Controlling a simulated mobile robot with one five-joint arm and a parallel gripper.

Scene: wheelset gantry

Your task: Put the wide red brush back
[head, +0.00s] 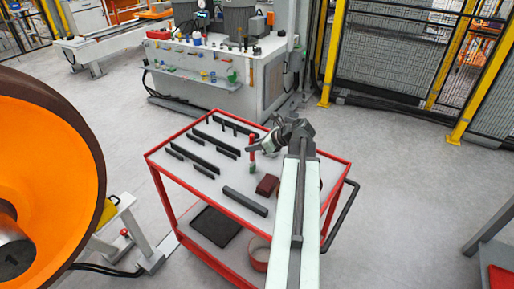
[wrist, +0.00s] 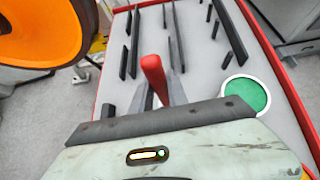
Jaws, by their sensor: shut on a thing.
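My gripper (head: 262,147) is over the cart's top, its jaws closed around a red handle (head: 251,141), which I take to be the wide red brush. In the wrist view the red handle (wrist: 153,72) stands up between the grey jaws (wrist: 160,92). The red-framed cart (head: 232,217) has a grey top with several dark upright strips (head: 213,138) forming narrow bays.
A round green thing with a pale rim (wrist: 246,94) stands right of the jaws. An orange wheel (head: 45,165) is at left. A workbench with small tools (head: 215,70) stands behind.

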